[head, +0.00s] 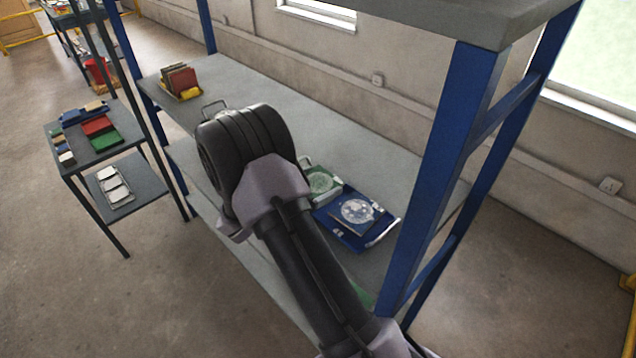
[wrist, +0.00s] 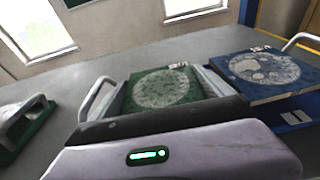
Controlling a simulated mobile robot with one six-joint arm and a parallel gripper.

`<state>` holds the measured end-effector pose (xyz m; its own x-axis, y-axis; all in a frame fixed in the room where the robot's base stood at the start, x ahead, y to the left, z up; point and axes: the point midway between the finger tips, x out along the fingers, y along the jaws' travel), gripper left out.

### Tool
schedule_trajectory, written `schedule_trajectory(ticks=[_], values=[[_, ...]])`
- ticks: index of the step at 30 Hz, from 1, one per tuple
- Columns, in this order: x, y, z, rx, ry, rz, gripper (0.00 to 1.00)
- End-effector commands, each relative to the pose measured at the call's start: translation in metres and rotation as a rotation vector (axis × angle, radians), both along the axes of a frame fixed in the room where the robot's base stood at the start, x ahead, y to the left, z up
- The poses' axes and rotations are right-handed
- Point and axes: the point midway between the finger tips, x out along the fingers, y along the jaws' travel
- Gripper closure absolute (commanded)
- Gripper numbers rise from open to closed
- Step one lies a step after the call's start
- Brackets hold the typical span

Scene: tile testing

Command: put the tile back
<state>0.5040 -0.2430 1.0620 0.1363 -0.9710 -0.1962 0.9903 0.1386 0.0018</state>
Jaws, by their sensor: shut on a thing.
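A green tile (wrist: 163,88) with a round speckled grey disc on its face lies just ahead of my gripper (wrist: 165,97) in the wrist view. My gripper is shut on it, with grey parts along its left and right sides. In the head view the green tile (head: 321,181) shows beside my arm, which hides the gripper. A blue tile (wrist: 262,73) with a similar disc rests on a blue tray (wrist: 292,118) to the right. In the head view that blue tray (head: 335,228) lies on the grey shelf. Whether the green tile touches what is under it is hidden.
A green piece with a grey handle (wrist: 22,128) stands left in the wrist view. A rack of dark red tiles (head: 180,81) stands at the shelf's far end. A blue post (head: 440,170) rises at the right. A small table (head: 75,150) holds coloured blocks.

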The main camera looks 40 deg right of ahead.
Motion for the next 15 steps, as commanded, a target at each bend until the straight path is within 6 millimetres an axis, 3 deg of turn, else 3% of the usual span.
schedule_trajectory(ticks=[1,2,3,11,15], values=[[0.0,0.0,-0.003,0.0,0.0,0.0,0.77],[0.0,0.0,-0.003,0.0,0.0,0.0,0.05],[0.0,0.0,-0.002,0.0,0.0,0.0,0.0],[0.0,0.0,0.004,0.0,0.0,0.0,0.0],[-0.003,0.029,0.009,0.0,0.001,0.005,0.0]])
